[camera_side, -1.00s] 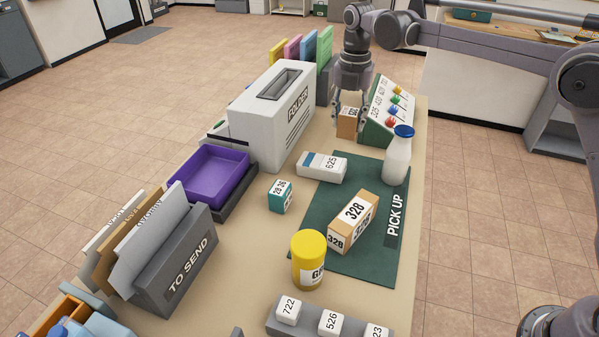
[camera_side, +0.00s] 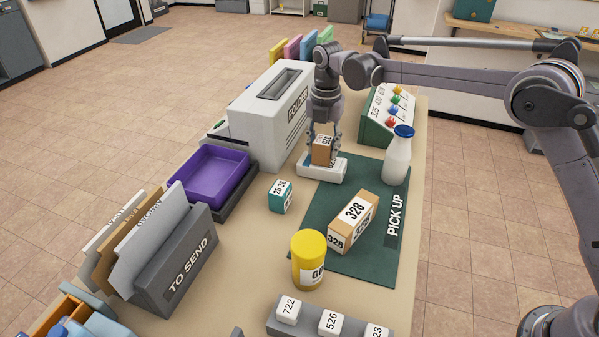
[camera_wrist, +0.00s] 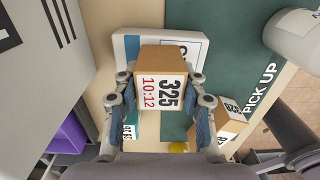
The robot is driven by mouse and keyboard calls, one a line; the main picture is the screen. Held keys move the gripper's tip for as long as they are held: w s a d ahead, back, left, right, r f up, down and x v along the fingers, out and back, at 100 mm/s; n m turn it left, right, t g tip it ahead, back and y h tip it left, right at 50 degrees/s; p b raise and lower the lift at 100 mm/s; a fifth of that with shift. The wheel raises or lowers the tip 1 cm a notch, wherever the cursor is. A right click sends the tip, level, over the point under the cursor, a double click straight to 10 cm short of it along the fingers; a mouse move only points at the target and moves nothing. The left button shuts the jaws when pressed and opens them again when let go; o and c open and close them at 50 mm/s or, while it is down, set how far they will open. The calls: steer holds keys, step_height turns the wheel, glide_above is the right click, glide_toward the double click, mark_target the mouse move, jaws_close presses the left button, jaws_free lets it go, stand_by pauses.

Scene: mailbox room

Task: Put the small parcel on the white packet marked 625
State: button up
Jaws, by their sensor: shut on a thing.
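The small parcel (camera_side: 322,152) is a brown box with a white label, which reads 325 and 10:12 in the wrist view (camera_wrist: 161,80). My gripper (camera_side: 324,146) is shut on it, with a finger on each side in the wrist view (camera_wrist: 160,104). The white packet (camera_side: 322,176) lies flat across the far edge of the green mat, directly below the parcel. In the wrist view the packet (camera_wrist: 130,45) shows behind the parcel, and its number is mostly covered. I cannot tell whether the parcel touches the packet.
A white bottle with a blue cap (camera_side: 397,157) stands right of the packet. The larger 328 box (camera_side: 353,222) and a yellow can (camera_side: 309,258) are nearer. A teal box (camera_side: 280,196) sits left, by the purple tray (camera_side: 207,176). The white folder machine (camera_side: 268,115) rises close behind left.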

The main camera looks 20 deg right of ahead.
steer(key=o, duration=1.2)
